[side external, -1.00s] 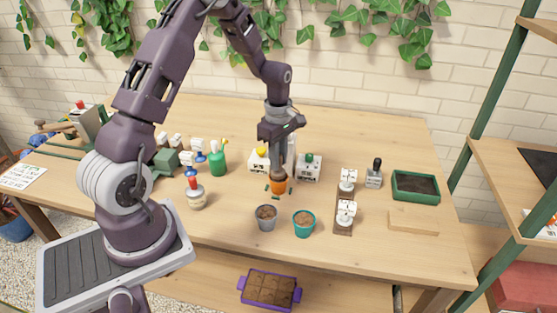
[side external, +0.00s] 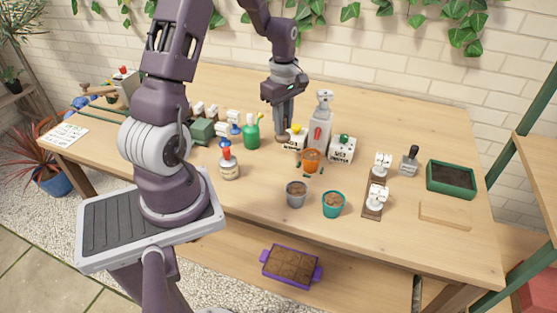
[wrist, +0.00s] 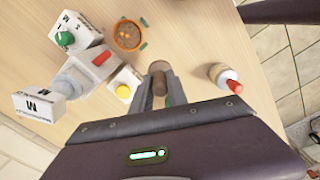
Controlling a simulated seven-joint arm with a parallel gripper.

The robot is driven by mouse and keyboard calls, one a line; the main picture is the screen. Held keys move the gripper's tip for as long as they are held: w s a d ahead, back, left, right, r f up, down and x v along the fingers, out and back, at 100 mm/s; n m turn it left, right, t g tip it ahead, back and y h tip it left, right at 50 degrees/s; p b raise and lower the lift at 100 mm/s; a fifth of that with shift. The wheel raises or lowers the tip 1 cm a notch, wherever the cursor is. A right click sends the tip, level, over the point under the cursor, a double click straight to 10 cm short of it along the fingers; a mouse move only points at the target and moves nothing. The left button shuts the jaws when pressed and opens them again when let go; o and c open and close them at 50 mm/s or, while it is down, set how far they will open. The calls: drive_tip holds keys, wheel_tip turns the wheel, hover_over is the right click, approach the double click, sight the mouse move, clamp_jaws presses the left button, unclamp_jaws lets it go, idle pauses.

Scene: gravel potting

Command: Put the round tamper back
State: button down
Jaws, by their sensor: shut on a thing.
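My gripper (side external: 284,108) is shut on the round tamper (side external: 282,138), whose dull brown-grey round end hangs down below the fingers. In the wrist view the tamper's round end (wrist: 158,68) shows just beyond the fingertips (wrist: 160,92); its handle is mostly hidden. The tamper is left of the orange pot (side external: 312,161), close beside the white box with a yellow knob (side external: 296,140). I cannot tell how far its end is above the table. The orange pot shows brown filling in the wrist view (wrist: 127,35).
A tall white dispenser (side external: 320,125) and a green-knobbed white box (side external: 341,149) stand right of the gripper. A green bottle (side external: 251,134) and a red-capped bottle (side external: 229,165) stand left. A grey pot (side external: 296,194) and a teal pot (side external: 333,204) are nearer the front.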

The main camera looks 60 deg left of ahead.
drive_tip(key=s+f, duration=0.1)
drive_tip(key=f, duration=0.2)
drive_tip(key=s+a+f, duration=0.1)
drive_tip(key=f, duration=0.2)
drive_tip(key=s+f, duration=0.2)
drive_tip(key=f, duration=0.1)
drive_tip(key=shift+a+f, duration=0.2)
drive_tip(key=shift+a, duration=0.2)
drive_tip(key=shift+f, duration=0.15)
drive_tip(key=c, duration=1.3)
unclamp_jaws()
